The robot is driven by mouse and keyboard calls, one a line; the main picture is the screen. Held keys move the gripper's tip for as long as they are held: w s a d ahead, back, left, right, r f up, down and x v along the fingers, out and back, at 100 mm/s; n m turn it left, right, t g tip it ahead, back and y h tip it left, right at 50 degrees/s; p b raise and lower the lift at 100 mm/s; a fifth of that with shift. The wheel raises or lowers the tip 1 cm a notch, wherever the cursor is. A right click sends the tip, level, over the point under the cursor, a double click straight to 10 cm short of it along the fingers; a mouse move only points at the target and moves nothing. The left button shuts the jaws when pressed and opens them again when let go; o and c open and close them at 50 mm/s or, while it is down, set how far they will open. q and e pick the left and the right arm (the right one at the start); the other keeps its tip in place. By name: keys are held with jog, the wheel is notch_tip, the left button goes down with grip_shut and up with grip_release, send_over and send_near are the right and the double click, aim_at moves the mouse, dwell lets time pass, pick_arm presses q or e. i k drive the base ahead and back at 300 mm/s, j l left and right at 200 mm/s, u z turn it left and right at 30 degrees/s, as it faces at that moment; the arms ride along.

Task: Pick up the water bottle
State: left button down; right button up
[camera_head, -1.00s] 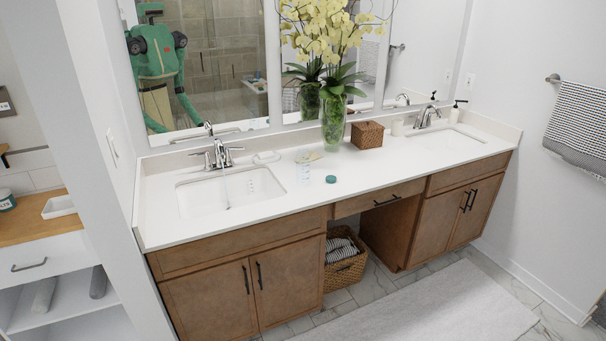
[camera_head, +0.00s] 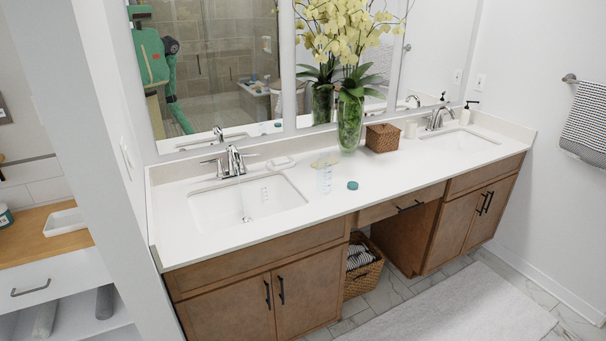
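A clear water bottle (camera_head: 324,180) with a faint bluish label stands on the white countertop (camera_head: 290,226), right of the left sink and in front of the flower vase. It is nearly see-through, so its outline is hard to make out. Neither of my grippers shows directly in the head view. The mirror shows a green robot body (camera_head: 152,62) with an arm hanging down, but no clear gripper state.
A teal round lid or jar (camera_head: 352,185) sits just right of the bottle. A green glass vase (camera_head: 349,125) with yellow orchids and a woven box (camera_head: 382,138) stand behind. The left sink (camera_head: 245,203) is on the left. Cabinets fill the front, with a basket (camera_head: 362,270) below.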

aim_at(324, 169)
jog(key=i+j, duration=0.15)
jog(key=j, duration=0.3)
jog(key=i+j+u, duration=0.1)
jog(key=j, duration=0.3)
jog(key=i+j, duration=0.15)
jog(key=j, duration=0.25)
jog(key=i+j+u, duration=0.15)
jog(key=j, duration=0.3)
jog(key=i+j, duration=0.2)
jog(key=j, duration=0.2)
